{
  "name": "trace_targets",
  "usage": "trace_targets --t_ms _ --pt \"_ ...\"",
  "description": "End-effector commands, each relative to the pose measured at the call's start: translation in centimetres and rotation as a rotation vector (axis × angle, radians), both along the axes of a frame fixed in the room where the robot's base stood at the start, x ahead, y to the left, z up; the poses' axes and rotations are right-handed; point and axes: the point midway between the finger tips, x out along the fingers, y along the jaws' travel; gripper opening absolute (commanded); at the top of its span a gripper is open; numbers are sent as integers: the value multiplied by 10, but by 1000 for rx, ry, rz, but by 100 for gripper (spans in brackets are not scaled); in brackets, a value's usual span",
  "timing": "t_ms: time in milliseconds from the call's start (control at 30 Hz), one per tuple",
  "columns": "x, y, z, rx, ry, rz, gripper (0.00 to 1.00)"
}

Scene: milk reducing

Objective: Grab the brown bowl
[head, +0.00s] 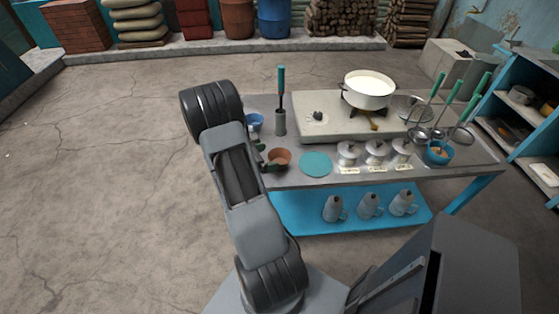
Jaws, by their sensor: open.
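The brown bowl (281,158) is small and stands upright near the front left of the grey table (283,178). My gripper (268,157) is just left of the bowl, at about its height, with its fingers open. Most of the gripper is hidden behind my arm. The right-hand finger parts overlap the bowl's left edge in the picture. I cannot tell whether they touch it or reach around it.
A blue bowl (254,121) and a grey holder (280,124) with a tall tool stand behind. A turquoise disc (316,164) lies right of the brown bowl, then several lidded pots (348,154). A white pot (369,91) sits on the stove.

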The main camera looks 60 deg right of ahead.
Motion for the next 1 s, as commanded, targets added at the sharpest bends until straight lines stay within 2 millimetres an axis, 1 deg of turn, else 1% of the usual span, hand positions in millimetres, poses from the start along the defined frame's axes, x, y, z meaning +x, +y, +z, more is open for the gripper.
trace_targets --t_ms 200,333,467,667,767,1000 --pt "-14 -23 -10 1 2 -6 100" --pt "-20 -34 -17 2 1 -4 100" --pt "-22 -39 -19 1 -1 -1 100" --pt "-22 -39 -19 1 -1 -1 100" --pt "-22 -39 -19 1 -1 -1 92" --pt "-22 -39 -19 1 0 -1 69"
